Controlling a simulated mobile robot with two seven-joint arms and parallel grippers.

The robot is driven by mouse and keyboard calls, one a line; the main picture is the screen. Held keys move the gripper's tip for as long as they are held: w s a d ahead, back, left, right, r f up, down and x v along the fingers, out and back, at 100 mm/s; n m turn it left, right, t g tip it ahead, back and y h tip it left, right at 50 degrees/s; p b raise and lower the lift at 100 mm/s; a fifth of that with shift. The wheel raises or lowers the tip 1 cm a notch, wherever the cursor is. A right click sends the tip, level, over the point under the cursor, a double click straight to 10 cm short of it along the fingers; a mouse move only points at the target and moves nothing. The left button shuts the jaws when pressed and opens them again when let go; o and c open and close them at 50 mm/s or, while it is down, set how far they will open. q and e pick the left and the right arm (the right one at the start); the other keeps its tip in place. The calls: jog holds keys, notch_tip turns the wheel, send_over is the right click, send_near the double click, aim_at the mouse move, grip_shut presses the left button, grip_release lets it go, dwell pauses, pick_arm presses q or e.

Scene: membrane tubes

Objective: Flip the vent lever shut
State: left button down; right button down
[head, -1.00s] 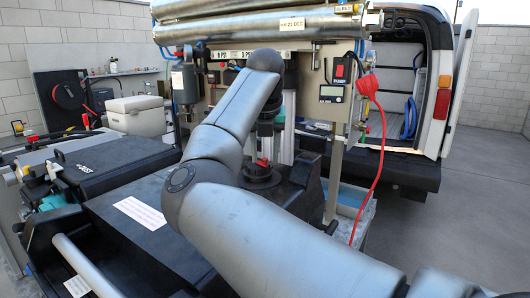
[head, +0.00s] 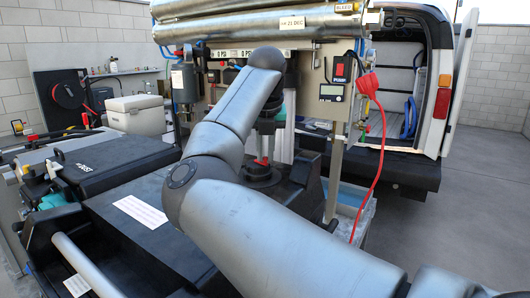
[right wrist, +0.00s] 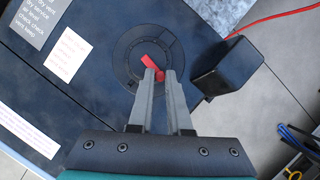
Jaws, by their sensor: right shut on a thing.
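The vent lever (right wrist: 151,63) is small and red, on a round black fitting (right wrist: 127,57) set in a dark panel. In the right wrist view, my right gripper (right wrist: 159,75) is shut on it, with the lever between the fingertips. In the head view the red lever (head: 262,161) shows above the black round base (head: 262,174), below my right gripper (head: 266,148), which is partly hidden by my arm. I cannot tell the lever's exact angle. My left gripper is not in view.
A black box-like block (right wrist: 226,68) stands close to the right of the fitting. Silver tubes (head: 260,25) lie across the top of the rack. Labels (head: 141,211) lie on the dark cover.

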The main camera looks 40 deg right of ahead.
jog(key=shift+d+f+n+t+b, duration=0.1)
jog(key=shift+d+n+t+b, duration=0.15)
jog(key=shift+n+b, duration=0.35)
jog(key=shift+n+y, duration=0.4)
jog(key=shift+n, duration=0.2)
jog(key=c, duration=0.9)
grip_release()
jog(key=shift+o, duration=0.2)
jog(key=v, duration=1.5)
jog(key=shift+r+b, duration=0.25)
jog(key=shift+b, duration=0.15)
